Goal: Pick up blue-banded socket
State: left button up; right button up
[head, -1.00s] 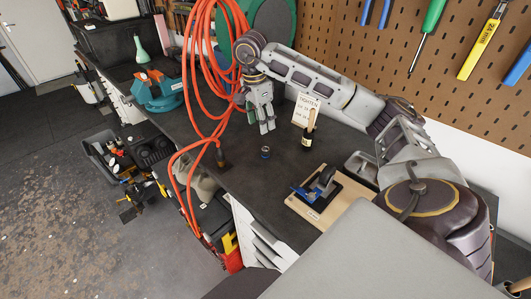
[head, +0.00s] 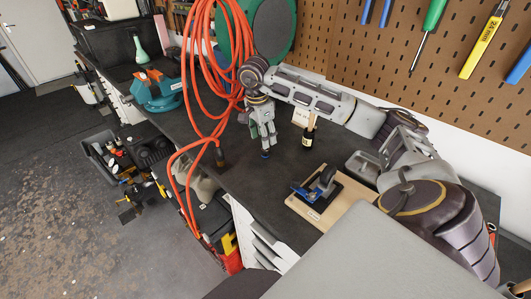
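The blue-banded socket (head: 265,155) stands on the dark bench top; only its lower part shows. My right gripper (head: 265,147), on the arm that comes in from the right, points down with its fingertips right at the socket and hides the socket's upper part. I cannot tell whether the fingers are closed on it or still apart around it. My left gripper is not in view.
A wooden board (head: 325,212) with a blue and black clamp-like tool (head: 318,187) lies nearer right. Orange hose (head: 192,100) hangs on the left. The bench top (head: 240,185) left of the board is clear.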

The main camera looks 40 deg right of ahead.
jog(key=shift+d+f, duration=0.1)
jog(key=shift+f, duration=0.9)
jog(key=shift+d+f+p, duration=0.2)
jog(key=shift+f+p, duration=0.05)
jog(key=shift+f, duration=1.05)
jog(key=shift+d+f+p, duration=0.2)
jog(key=shift+f+p, duration=0.05)
jog(key=shift+f, duration=1)
jog(key=c, duration=1.1)
jog(key=shift+r, duration=0.15)
jog(key=shift+c, duration=0.2)
notch_tip(320, 180, up, 10)
jog(key=shift+b, duration=0.4)
